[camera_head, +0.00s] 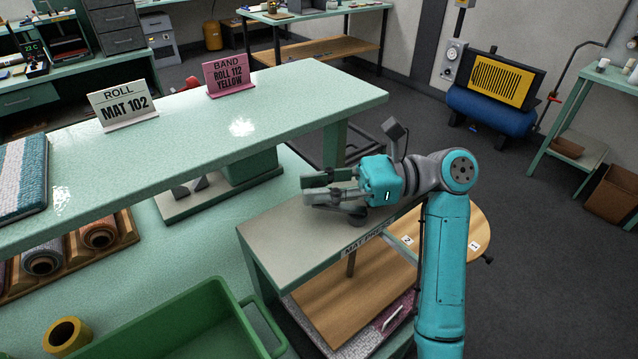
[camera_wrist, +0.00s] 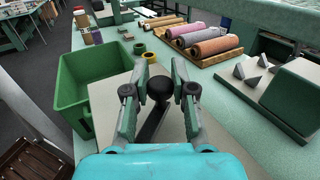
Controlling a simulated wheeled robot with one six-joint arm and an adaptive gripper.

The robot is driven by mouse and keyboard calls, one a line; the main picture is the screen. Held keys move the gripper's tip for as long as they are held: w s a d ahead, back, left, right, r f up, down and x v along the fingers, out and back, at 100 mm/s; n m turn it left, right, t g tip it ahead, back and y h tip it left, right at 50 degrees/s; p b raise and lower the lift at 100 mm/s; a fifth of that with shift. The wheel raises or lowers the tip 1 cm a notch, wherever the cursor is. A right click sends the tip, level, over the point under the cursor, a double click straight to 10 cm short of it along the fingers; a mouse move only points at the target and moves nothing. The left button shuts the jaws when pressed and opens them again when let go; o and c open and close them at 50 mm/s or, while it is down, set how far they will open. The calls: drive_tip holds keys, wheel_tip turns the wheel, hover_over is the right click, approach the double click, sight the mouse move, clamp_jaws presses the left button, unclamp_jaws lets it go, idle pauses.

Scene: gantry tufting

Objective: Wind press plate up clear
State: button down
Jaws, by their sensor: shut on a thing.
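The mat press has a grey top (camera_head: 285,235) with green sides and a "MAT PRESS" label on its edge. Under it lies a wooden plate (camera_head: 345,300), with a dark upright screw (camera_head: 351,263) above it. A pinkish mat edge (camera_head: 400,325) shows beneath the plate; I cannot tell whether they touch. My gripper (camera_head: 314,189) is low over the press top, its fingers pointing left. In the wrist view my gripper (camera_wrist: 161,72) is shut around a black ball knob (camera_wrist: 160,88) on a dark crank arm (camera_wrist: 151,124).
A green bin (camera_head: 190,325) stands left of the press. A raised green shelf (camera_head: 290,100) carrying two signs runs behind. Rolls (camera_wrist: 205,42) lie on a wooden rack. A round wooden board (camera_head: 460,225) marked 1 and 2 juts out right, behind my arm.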

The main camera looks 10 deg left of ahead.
drive_tip(key=c, duration=0.9)
unclamp_jaws()
drive_tip(key=shift+c, duration=0.2)
drive_tip(key=shift+d, duration=0.1)
drive_tip(key=v, duration=1.1)
drive_tip(key=shift+w+d, duration=0.15)
drive_tip(key=shift+d, duration=0.2)
